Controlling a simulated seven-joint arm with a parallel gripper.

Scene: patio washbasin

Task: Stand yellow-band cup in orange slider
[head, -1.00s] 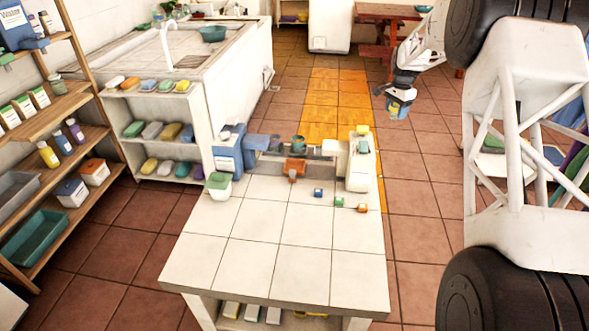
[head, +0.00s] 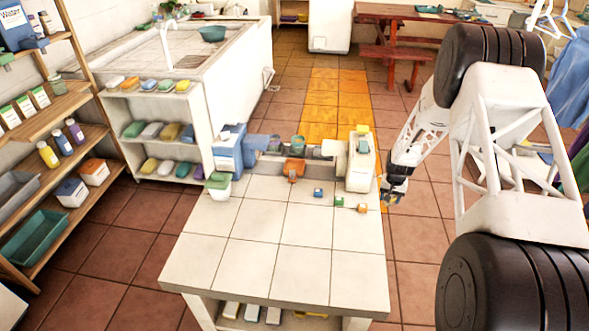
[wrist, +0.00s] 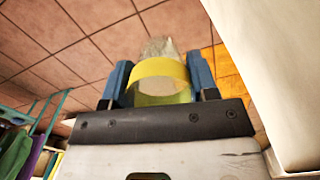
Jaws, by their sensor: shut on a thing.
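My gripper (head: 392,193) hangs just off the right edge of the white tiled table in the head view. In the wrist view its blue fingers (wrist: 160,85) are shut on the yellow-band cup (wrist: 158,68), one on each side. The cup looks pale, with a broad yellow band; in the head view I cannot make it out clearly. The orange slider (head: 294,166) sits at the middle of a bench device, to the left of my gripper, between a blue block and a cream block. Its inside is not clear from here.
The blue block (head: 228,150) and cream block (head: 361,162) flank the slider. Small blue (head: 318,192) and orange (head: 362,208) cubes lie near the device. A green-lidded white tub (head: 218,184) stands at left. The table's front (head: 280,250) is clear.

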